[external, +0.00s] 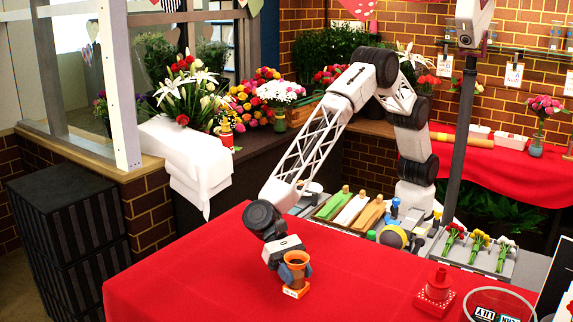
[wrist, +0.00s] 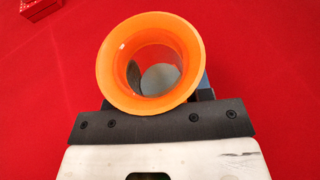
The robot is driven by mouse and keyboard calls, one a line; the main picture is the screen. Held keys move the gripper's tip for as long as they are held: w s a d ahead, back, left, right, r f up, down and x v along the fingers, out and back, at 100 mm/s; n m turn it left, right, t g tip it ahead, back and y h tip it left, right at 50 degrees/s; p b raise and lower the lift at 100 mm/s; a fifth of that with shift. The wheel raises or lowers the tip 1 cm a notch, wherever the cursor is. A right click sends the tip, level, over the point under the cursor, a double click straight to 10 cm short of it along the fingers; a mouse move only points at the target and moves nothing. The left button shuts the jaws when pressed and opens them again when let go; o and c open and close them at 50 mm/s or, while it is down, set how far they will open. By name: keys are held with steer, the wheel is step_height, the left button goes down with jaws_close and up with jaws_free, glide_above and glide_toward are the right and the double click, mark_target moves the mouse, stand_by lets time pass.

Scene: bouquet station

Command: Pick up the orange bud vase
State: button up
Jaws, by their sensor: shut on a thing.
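The orange bud vase (external: 297,256) is over the red-covered table in the external view, with its flared mouth facing up. My gripper (external: 294,272) is shut around its body. A small white and orange part shows below the fingers; I cannot tell if the vase touches the cloth. In the wrist view the vase's wide orange rim (wrist: 113,72) fills the upper middle, and I look down into its mouth. My gripper (wrist: 165,95) is mostly hidden behind the rim, with a dark finger part showing at right.
Behind are a tray of small flower bunches (external: 478,254) and a tray of coloured rolls (external: 350,210). The red cloth (external: 205,275) left of the vase is clear.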

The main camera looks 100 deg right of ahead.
mark_target(301, 266)
steer(key=shift+r, duration=0.1)
steer(key=shift+r, duration=0.4)
step_height(301, 266, up, 3)
steer(key=shift+f, duration=0.1)
steer(key=s+d+r, duration=0.1)
steer(key=s+d, duration=1)
steer(key=shift+s+d+r, duration=0.15)
steer(key=shift+s, duration=0.05)
stand_by(0.7)
